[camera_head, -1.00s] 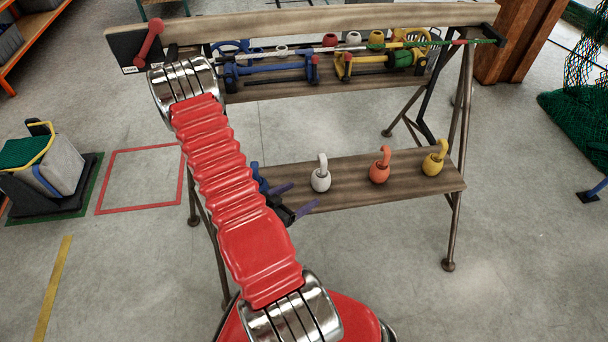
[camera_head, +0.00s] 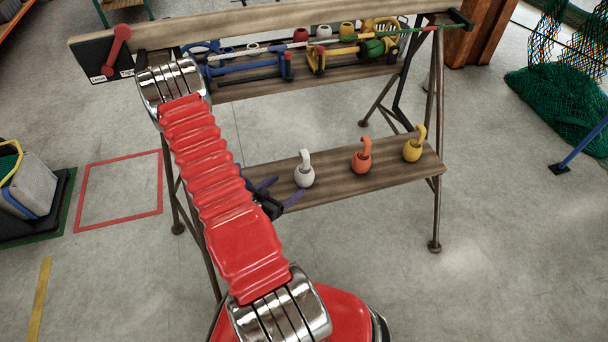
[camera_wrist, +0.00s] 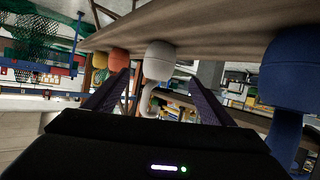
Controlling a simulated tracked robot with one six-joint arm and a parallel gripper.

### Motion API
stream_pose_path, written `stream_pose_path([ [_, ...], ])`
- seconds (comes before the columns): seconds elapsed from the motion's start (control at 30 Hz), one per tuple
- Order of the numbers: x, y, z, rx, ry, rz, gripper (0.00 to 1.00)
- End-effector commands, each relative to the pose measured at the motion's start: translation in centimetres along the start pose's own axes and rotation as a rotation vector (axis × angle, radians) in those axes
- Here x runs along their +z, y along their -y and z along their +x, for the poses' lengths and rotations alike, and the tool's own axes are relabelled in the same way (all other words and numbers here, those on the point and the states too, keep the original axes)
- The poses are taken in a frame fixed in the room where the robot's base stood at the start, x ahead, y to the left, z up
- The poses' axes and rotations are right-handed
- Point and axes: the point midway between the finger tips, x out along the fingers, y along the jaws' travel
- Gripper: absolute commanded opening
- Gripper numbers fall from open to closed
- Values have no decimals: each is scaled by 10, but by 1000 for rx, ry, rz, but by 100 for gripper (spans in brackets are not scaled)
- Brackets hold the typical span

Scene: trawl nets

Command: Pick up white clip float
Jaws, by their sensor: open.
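The white clip float (camera_head: 304,176) stands upright on the lower wooden shelf, its hooked clip on top. My gripper (camera_head: 279,191) is open and empty at its left, with purple fingers pointing towards it. In the wrist view the scene appears upside down. There the white clip float (camera_wrist: 160,60) shows beyond and between the two spread fingers of my gripper (camera_wrist: 158,88), with its clip curving down. I see no contact between fingers and float. My arm hides part of the shelf left of the gripper.
An orange float (camera_head: 361,157) and a yellow float (camera_head: 412,146) stand on the shelf (camera_head: 380,183) further right. A blue float (camera_wrist: 290,70) is close on the right in the wrist view. The upper rack (camera_head: 250,89) holds coloured gear. A green net (camera_head: 555,105) lies far right.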

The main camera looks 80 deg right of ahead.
Motion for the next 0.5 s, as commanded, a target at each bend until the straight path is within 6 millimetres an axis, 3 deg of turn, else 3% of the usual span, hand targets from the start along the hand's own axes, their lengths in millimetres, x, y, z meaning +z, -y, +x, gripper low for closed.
stream_pose_path([
  [0.3,0,-1,38,3,0,2,77],
  [0.5,0,0,50,0,0,1,77],
])
